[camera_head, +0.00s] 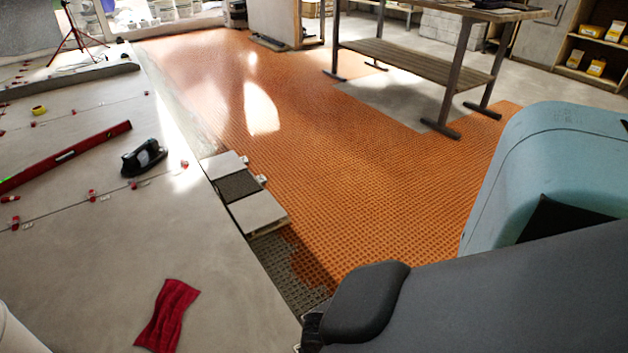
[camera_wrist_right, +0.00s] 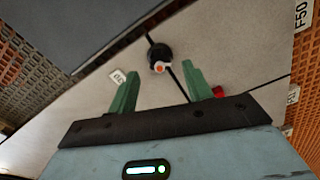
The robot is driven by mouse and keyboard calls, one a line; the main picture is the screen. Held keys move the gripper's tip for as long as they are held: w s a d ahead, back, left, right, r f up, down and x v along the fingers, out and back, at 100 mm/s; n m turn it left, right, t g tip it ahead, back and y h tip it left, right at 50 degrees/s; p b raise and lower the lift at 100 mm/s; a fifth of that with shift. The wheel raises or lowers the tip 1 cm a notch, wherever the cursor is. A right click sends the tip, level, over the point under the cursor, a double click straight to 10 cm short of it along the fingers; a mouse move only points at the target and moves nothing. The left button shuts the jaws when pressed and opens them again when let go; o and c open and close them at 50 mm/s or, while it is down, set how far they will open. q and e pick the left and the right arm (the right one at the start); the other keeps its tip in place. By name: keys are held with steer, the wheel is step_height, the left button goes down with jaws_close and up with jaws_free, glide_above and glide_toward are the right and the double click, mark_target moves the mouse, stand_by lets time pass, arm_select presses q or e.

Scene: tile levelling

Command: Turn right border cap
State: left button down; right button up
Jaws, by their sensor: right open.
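In the right wrist view, a dark round cap (camera_wrist_right: 159,58) with a white and orange centre sits on a dark joint between pale grey tiles (camera_wrist_right: 240,55). My right gripper (camera_wrist_right: 160,72) has two green fingers spread apart, with nothing between them. The cap appears just beyond the fingertips, roughly centred; I cannot tell the height gap. A small red piece (camera_wrist_right: 219,91) shows beside the right finger, partly hidden. In the head view my right arm covers the lower right and the cap cannot be made out. My left gripper is not in view.
In the head view, orange matting (camera_head: 350,190) covers the middle floor. A red cloth (camera_head: 168,315), black tool (camera_head: 143,157) and red level (camera_head: 65,155) lie on the left tiles. A workbench (camera_head: 420,60) stands behind.

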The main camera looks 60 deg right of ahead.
step_height(320, 180, down, 4)
steer(key=shift+r+b, duration=0.15)
steer(key=shift+b, duration=0.75)
steer(key=shift+w+f, duration=0.1)
steer(key=shift+f, duration=0.25)
steer(key=c, duration=1)
